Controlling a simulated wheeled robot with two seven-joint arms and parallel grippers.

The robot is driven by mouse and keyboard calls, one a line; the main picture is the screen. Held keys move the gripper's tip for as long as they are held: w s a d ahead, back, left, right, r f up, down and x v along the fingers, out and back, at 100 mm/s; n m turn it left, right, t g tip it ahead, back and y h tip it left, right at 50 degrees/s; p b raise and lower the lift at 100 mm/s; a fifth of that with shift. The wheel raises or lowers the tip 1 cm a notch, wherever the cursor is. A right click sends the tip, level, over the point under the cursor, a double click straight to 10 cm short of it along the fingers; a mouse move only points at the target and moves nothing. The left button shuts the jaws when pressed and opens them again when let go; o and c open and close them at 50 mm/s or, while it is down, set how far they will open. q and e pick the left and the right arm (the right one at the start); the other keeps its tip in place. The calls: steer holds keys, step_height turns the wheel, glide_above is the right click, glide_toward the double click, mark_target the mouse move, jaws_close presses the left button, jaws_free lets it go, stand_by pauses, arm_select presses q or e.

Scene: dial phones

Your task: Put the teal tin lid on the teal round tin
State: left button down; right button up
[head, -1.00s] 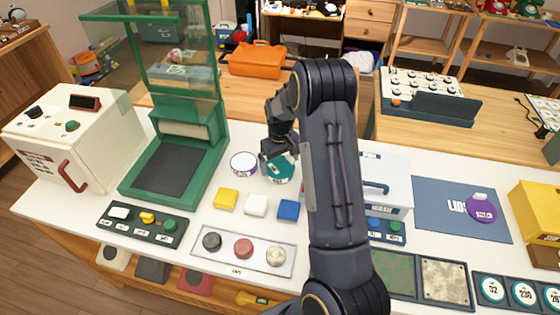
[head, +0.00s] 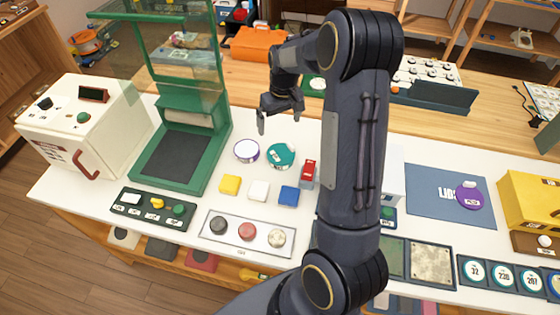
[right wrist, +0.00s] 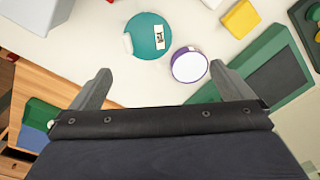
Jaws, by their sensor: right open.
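The teal tin lid (head: 281,153), with a pale label and a white knob, appears to lie on top of the teal round tin, which it mostly covers. The lid also shows in the right wrist view (right wrist: 148,36). I cannot tell whether it is fully seated. My right gripper (head: 279,121) is open and empty, behind and above the lid and apart from it. In the right wrist view its fingers (right wrist: 163,82) are spread with nothing between them. My left gripper is not in view.
A purple tin with a white top (head: 246,151) stands just left of the teal one. A red object (head: 308,172) is close on the right. Yellow (head: 230,185), white (head: 258,190) and blue (head: 289,195) blocks lie in front. A purple lid (head: 468,196) rests on the blue mat (head: 425,185).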

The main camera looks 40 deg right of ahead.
steer(key=s+a+r+t+y, duration=0.1)
steer(key=s+a+r+t, duration=0.1)
steer(key=s+a+r, duration=0.6)
steer(key=s+a+r+t+y, duration=0.2)
steer(key=s+a+r, duration=0.4)
steer(key=s, duration=0.4)
steer(key=s+a+f+t, duration=0.1)
steer(key=s+a+f, duration=0.1)
steer(key=s+a, duration=0.3)
steer(key=shift+s+a+f, duration=0.15)
steer(key=shift+s+a, duration=0.1)
steer(key=shift+s, duration=0.7)
